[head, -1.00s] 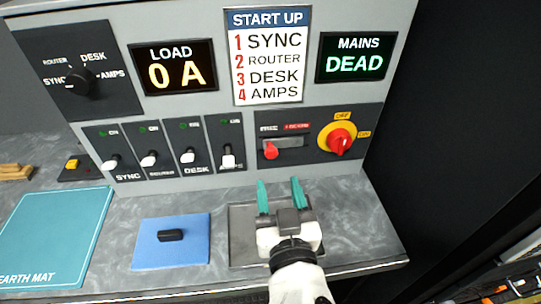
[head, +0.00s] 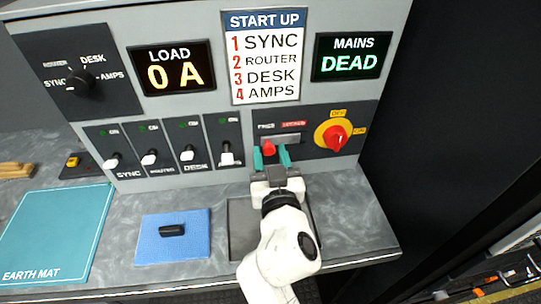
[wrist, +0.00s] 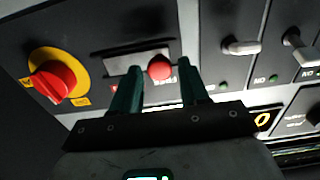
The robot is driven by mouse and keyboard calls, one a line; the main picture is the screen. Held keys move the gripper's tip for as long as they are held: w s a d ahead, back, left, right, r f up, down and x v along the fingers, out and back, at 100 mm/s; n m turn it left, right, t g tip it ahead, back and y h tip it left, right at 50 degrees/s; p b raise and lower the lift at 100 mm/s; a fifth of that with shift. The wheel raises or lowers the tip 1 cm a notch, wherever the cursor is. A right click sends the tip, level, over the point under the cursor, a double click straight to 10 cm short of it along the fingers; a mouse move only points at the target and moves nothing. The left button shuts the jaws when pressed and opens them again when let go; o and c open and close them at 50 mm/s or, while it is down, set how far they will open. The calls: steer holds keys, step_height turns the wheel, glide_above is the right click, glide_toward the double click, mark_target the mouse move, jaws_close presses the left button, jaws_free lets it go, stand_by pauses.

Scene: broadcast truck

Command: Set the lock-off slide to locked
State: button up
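The lock-off slide is a red knob (head: 268,148) at the left end of a grey slot plate (head: 290,139), under the FREE label and away from the red LOCKED label (head: 293,124). My gripper (head: 271,157) is open just below and in front of the knob, its teal fingers pointing at the panel. In the wrist view the knob (wrist: 160,68) shows between the two fingertips of my gripper (wrist: 160,68), with a gap on either side. I cannot tell how far the fingertips reach past it.
A red rotary switch on a yellow disc (head: 337,135) sits right of the slide. White toggle switches (head: 227,158) stand to the left. The mains display (head: 352,57) reads DEAD and the load display (head: 172,68) 0 A. A blue mat (head: 190,247) lies on the bench.

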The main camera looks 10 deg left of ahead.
mark_target(290, 139)
jaws_close()
stand_by(0.3)
steer(key=d+p, duration=0.1)
steer(key=d, duration=0.1)
steer(key=w+d+p, duration=0.1)
steer(key=d, duration=0.1)
steer(key=shift+w+d+r, duration=0.1)
steer(key=shift+d+r, duration=0.05)
steer(key=shift+d, duration=0.05)
steer(key=shift+w+d, duration=0.1)
steer(key=shift+d, duration=0.05)
steer(key=shift+o, duration=1.2)
jaws_free()
steer(key=shift+d, duration=0.1)
